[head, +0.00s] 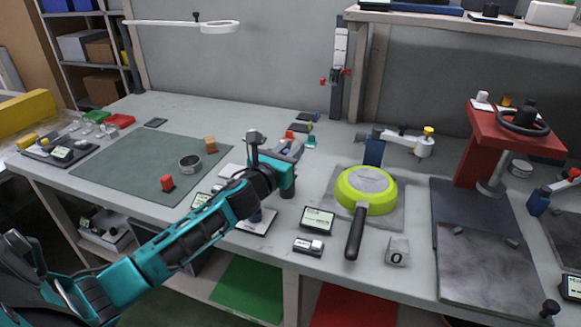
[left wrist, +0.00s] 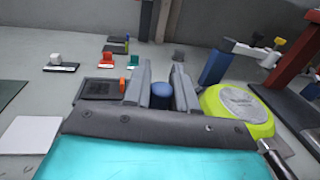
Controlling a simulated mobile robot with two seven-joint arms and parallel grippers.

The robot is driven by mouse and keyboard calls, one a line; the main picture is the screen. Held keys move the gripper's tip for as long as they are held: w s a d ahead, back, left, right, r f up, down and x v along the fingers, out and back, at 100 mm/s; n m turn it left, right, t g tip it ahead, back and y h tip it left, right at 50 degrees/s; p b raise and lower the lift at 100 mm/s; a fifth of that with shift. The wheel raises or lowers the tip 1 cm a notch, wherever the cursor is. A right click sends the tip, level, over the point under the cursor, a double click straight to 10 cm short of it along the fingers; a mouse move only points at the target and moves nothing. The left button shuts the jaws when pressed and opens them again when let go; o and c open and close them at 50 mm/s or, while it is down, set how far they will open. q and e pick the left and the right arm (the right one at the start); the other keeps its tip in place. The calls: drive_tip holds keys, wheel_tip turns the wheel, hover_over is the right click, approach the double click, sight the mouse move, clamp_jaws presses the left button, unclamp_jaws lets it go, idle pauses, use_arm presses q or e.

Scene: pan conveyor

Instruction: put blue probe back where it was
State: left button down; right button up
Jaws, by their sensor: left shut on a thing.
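My left gripper (head: 294,152) reaches in from the left over the middle of the bench, left of the green pan (head: 381,203). In the left wrist view, its two grey fingers (left wrist: 162,88) are closed around a short blue cylinder, the blue probe (left wrist: 162,89), whose rounded end shows between them. The rest of the probe is hidden by the gripper. In the head view I cannot make out the probe at the fingertips. My right gripper is not in view.
A blue post (head: 374,147) with a jointed white arm stands behind the pan. A green mat (head: 135,172) lies left, and a red press (head: 510,135) stands right.

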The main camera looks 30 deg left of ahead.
use_arm(q)
wheel_tip(320, 180, down, 3)
drive_tip(key=shift+f+b, duration=0.1)
drive_tip(key=shift+b, duration=0.35)
drive_tip(key=shift+f, duration=0.25)
drive_tip(key=c, duration=0.9)
unclamp_jaws()
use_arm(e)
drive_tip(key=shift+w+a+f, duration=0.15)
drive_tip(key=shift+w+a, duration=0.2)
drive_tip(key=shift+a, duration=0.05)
